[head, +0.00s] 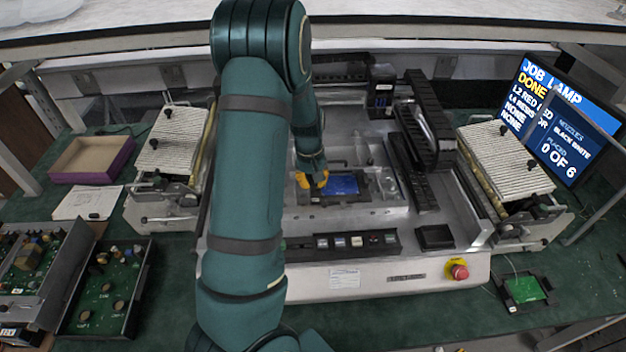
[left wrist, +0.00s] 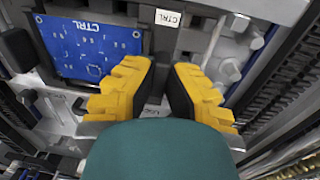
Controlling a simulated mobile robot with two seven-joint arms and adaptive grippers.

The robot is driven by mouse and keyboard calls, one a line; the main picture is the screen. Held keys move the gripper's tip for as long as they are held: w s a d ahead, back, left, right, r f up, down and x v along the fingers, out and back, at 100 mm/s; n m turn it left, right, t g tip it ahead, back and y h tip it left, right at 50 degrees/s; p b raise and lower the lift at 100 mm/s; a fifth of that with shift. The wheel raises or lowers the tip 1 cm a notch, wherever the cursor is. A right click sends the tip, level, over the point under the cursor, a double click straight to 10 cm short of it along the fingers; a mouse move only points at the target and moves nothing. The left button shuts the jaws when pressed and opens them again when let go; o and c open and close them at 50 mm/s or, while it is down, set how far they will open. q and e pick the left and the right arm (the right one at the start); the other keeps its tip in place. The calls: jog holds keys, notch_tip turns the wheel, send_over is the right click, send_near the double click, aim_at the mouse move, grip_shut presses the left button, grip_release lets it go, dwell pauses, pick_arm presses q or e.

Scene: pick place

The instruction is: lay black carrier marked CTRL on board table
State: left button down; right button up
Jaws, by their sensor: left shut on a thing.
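The black carrier (head: 330,199) marked CTRL holds a blue board (head: 343,185) and is over the board table (head: 385,211) in the middle of the grey machine. My left gripper (head: 312,182) is shut on the carrier's edge. In the left wrist view, the yellow fingers (left wrist: 164,82) are at the carrier's dark edge strip (left wrist: 170,42), beside the blue board (left wrist: 92,48). I cannot tell whether the carrier touches the table. My left arm hides part of the machine. My right gripper is not in view.
Ribbed feeder banks (head: 172,137) (head: 497,158) flank the machine. A black cable chain (head: 428,120) stands behind right. A green board in a black carrier (head: 525,289) lies at front right. A monitor (head: 562,120) reads 0 OF 6. Circuit boards (head: 105,290) and a purple box (head: 92,160) are left.

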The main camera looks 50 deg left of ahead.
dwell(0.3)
pick_arm(q)
jog(key=c, duration=1.1)
grip_release()
jog(key=c, duration=0.3)
jog(key=shift+r+p, duration=2.95)
jog(key=shift+r, duration=0.5)
